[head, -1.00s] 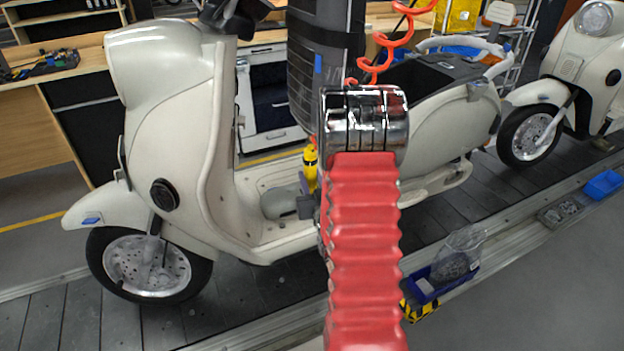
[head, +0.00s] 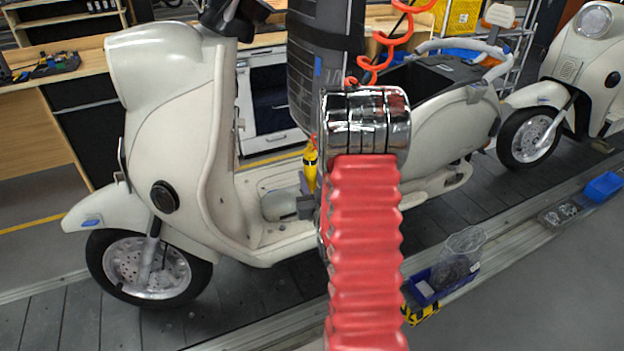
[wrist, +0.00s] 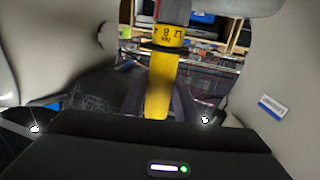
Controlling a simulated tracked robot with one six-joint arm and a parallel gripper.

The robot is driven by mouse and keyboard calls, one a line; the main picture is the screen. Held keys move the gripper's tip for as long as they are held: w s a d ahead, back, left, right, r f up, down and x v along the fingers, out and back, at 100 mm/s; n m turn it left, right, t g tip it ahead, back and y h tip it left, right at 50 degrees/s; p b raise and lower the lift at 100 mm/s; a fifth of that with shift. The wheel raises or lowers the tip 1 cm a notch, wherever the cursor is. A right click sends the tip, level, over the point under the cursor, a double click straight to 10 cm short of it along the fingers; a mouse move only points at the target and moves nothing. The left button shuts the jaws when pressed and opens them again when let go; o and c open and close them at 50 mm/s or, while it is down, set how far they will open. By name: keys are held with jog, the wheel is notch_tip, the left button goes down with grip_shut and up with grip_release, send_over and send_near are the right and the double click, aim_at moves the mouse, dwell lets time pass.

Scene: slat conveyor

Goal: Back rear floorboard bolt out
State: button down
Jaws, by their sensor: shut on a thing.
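The cream scooter (head: 168,110) stands on the conveyor with its floorboard (head: 285,232) low in the middle of the head view. My gripper (head: 307,195) is just above the floorboard, partly hidden behind my red-sleeved arm. It is shut on a yellow and black power tool (head: 310,168), which hangs below an orange coiled hose (head: 375,60). In the wrist view the tool (wrist: 160,85) stands between my two dark fingers (wrist: 160,105). The rear floorboard bolt cannot be made out, and the tool's lower end is hidden.
A second scooter (head: 590,70) stands behind at the right. A blue bin (head: 425,290) with a clear bag sits on the conveyor's edge, and another blue bin (head: 605,186) lies farther right. A wooden workbench (head: 50,75) is at the back left.

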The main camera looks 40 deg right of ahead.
aim_at(310, 158)
jog(key=shift+s+a+f, duration=0.1)
jog(key=shift+f, duration=0.05)
dwell(0.5)
jog(key=shift+r, duration=0.25)
jog(key=shift+r, duration=0.35)
dwell(0.4)
jog(key=shift+r, duration=0.65)
dwell(0.6)
jog(key=shift+r, duration=2.65)
